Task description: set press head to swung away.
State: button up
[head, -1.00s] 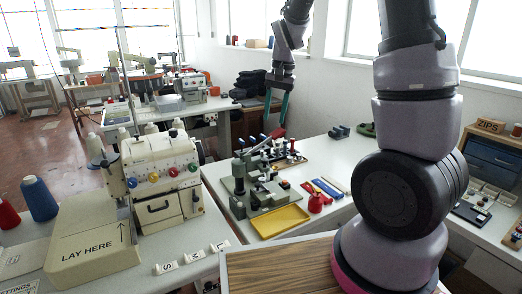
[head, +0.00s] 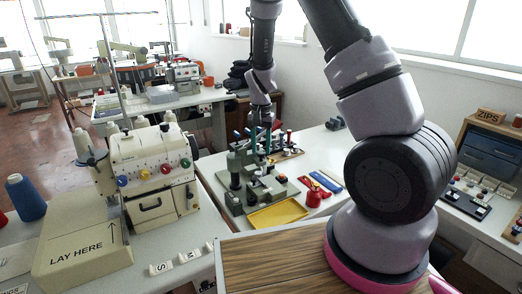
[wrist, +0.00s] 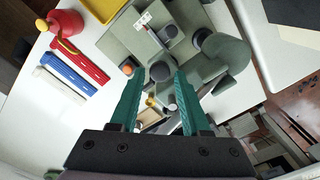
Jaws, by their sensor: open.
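The grey-green press (head: 236,190) stands on the white table, in the middle of the head view. Its flat base (wrist: 125,42) and a round upright part (wrist: 228,48) show in the wrist view. Which part is the press head, and whether it is swung away, I cannot tell for sure. My gripper (wrist: 160,75) has two teal fingers, apart with nothing held between them. It points down over the press; in the head view my gripper (head: 261,140) is above the back of it. My fingers hide part of the press in the wrist view.
A yellow tray (head: 278,214) lies in front of the press. A rack with coloured knobs (head: 284,148) is behind. A cream sewing machine (head: 150,165) stands left.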

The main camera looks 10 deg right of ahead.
jog(key=shift+f, duration=0.65)
grip_shut()
dwell(1.0)
